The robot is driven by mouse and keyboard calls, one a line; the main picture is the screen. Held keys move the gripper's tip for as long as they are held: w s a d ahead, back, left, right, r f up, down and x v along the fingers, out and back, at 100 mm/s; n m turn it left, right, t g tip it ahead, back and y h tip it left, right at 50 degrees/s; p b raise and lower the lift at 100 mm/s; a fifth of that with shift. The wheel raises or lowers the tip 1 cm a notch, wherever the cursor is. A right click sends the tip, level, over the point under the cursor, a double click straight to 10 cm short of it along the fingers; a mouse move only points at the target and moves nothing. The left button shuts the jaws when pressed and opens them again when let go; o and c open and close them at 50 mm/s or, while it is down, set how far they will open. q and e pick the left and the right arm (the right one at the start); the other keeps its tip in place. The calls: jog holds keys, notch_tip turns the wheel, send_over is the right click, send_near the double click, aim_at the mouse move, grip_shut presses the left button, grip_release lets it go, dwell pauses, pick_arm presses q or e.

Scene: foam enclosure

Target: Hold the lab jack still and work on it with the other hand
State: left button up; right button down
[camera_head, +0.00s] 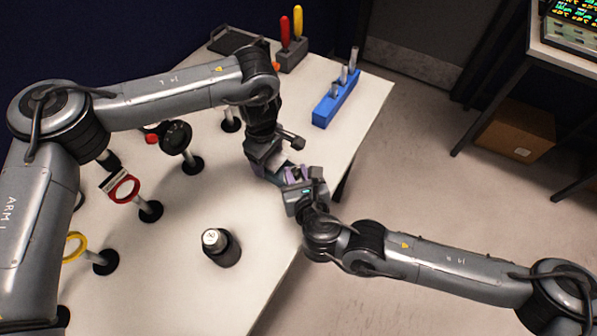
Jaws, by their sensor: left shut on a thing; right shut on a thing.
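The lab jack (292,173) is mostly hidden between my two grippers near the right edge of the white table. Only small purple and grey parts of it show. My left gripper (274,158) comes down from above and behind and is shut on the jack. My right gripper (302,180) reaches in from the right, past the table edge, and is shut on the jack's near side. Which part each gripper holds is too small to tell. Whether the jack touches the table is hidden.
A dark bottle-like cylinder (221,246) stands on the white table (185,285). Several black-based posts stand at left, one with a red ring (124,187), one with a yellow ring (75,246). Behind are a blue holder (335,104) and a red-and-yellow-handled tool rack (291,55).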

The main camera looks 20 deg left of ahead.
jog(key=m+h, duration=0.1)
jog(key=m+t+h, duration=0.1)
jog(key=m+h, duration=0.2)
jog(key=h, duration=0.1)
jog(key=shift+s+a+f+m+t, duration=0.1)
jog(key=shift+a+m+t, duration=0.2)
jog(key=shift+a+t, duration=0.1)
jog(key=shift+a+m+h, duration=0.1)
jog(key=shift+m+h, duration=1.2)
jog(key=shift+h, duration=0.3)
jog(key=shift+a, duration=0.15)
jog(key=c, duration=1)
grip_release()
jog(key=shift+s, duration=0.1)
jog(key=shift+o, duration=0.7)
jog(key=v, duration=1.1)
jog(key=shift+s+r, duration=0.2)
jog(key=shift+s, duration=0.1)
